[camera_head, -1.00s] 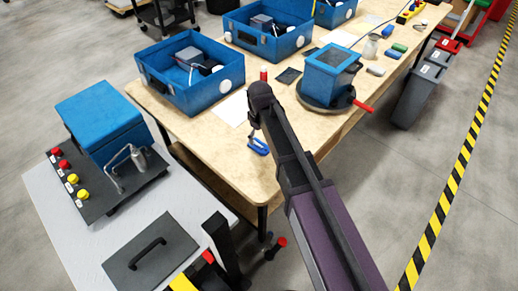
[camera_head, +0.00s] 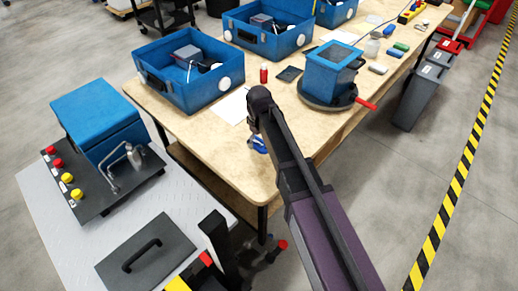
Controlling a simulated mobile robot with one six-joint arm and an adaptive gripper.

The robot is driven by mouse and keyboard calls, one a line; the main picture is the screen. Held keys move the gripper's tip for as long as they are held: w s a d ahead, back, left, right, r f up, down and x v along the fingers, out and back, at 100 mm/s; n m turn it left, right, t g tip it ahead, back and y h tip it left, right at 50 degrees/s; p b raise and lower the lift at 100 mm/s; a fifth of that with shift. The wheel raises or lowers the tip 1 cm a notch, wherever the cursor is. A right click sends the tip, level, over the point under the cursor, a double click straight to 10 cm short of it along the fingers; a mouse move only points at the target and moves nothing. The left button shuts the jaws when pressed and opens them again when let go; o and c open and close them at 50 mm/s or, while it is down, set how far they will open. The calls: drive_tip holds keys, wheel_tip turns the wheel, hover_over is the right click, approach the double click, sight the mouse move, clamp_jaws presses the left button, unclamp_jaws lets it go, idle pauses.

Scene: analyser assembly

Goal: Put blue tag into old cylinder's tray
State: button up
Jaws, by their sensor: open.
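My arm reaches over the near end of the wooden table, and my gripper (camera_head: 254,129) hangs at its far end, partly hidden by the arm. The jaws are open. A small blue item (camera_head: 258,144) lies on the table just below the gripper, partly covered by the arm; I cannot tell whether it is the blue tag or whether the gripper touches it. Open blue cases (camera_head: 205,98) stand on the table with grey and dark parts inside. I cannot tell which container is the old cylinder's tray.
A blue box-shaped device (camera_head: 331,72) with a red handle stands right of my arm. Small blue and green blocks (camera_head: 401,46) lie farther right. A grey-topped bench (camera_head: 70,250) stands at left.

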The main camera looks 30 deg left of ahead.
drive_tip(key=shift+f+b, duration=0.35)
drive_tip(key=shift+f, duration=0.25)
drive_tip(key=c, duration=1.2)
drive_tip(key=shift+r, duration=0.15)
wheel_tip(320, 180, up, 3)
drive_tip(key=p, duration=0.3)
drive_tip(key=shift+r+p, duration=0.15)
drive_tip(key=shift+p, duration=0.15)
drive_tip(key=shift+s+d+r, duration=0.2)
drive_tip(key=shift+s, duration=0.05)
drive_tip(key=s+d, duration=0.3)
drive_tip(key=s, duration=0.1)
drive_tip(key=s+d+p, duration=0.1)
drive_tip(key=s+d, duration=0.2)
drive_tip(key=s, duration=0.1)
drive_tip(key=s+d+r, duration=0.1)
drive_tip(key=s+d, duration=0.2)
drive_tip(key=s, duration=0.1)
drive_tip(key=shift+d, duration=0.3)
